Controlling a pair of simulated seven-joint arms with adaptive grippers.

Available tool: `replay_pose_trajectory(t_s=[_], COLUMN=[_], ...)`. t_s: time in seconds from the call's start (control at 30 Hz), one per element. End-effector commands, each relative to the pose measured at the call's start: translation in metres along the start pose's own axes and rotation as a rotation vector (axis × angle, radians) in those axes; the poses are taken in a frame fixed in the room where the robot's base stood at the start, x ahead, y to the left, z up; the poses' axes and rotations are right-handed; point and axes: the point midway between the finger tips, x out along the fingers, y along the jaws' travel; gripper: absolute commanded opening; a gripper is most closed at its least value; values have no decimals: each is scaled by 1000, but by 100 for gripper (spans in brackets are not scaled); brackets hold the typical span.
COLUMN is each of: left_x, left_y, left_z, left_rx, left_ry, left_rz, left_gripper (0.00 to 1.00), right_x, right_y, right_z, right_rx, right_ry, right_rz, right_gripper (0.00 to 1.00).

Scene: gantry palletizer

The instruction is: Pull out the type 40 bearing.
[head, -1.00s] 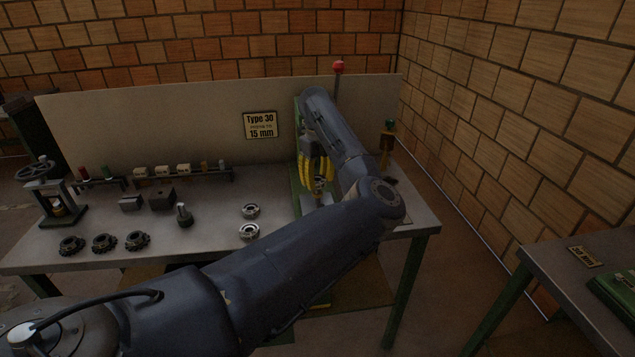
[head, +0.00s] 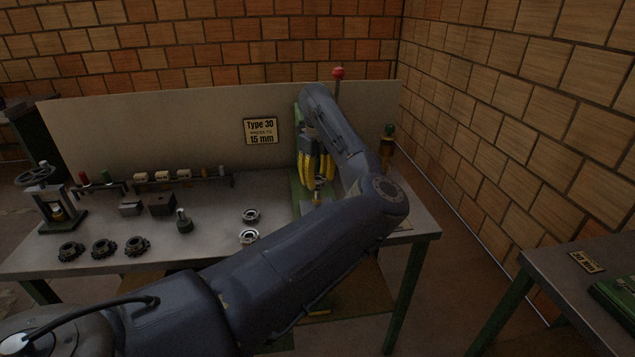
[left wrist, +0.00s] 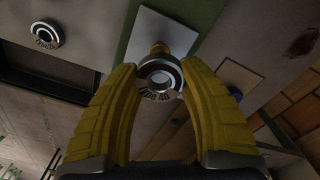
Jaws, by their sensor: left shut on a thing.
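My left gripper (head: 317,180) is at the press on the right part of the bench, with its yellow fingers pointing down. In the left wrist view the fingers are shut on a steel ring bearing (left wrist: 157,94), one on each side. Its small label appears to read Type 40. A brass-coloured part (left wrist: 159,48) and a pale plate (left wrist: 150,32) show just beyond it; I cannot tell whether the bearing touches them. Two loose bearings lie left of the press, a far one (head: 251,215) and a near one (head: 249,237). My right gripper is not in view.
A sign (head: 261,131) reads Type 30, 15 mm. Dark toothed rings (head: 103,248), blocks (head: 162,204) and a hand-wheel press (head: 57,208) stand on the left of the bench (head: 205,224). A second table (head: 560,262) is at right.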

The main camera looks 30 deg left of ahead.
Motion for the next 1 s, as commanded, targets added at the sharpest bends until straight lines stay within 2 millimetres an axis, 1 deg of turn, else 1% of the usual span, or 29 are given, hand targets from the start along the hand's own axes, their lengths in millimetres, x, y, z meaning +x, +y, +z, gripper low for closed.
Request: replay_pose_trajectory(t_s=[0.7, 1.0], left_x=[-49, -65], left_y=[0, 0], left_z=[0, 0], left_rx=[1, 0], left_ry=[0, 1], left_rz=[-2, -1], left_gripper=[9, 9], right_x=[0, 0], right_y=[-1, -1], right_z=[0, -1], right_rx=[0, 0], right_ry=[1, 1], right_rz=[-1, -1], right_gripper=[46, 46])
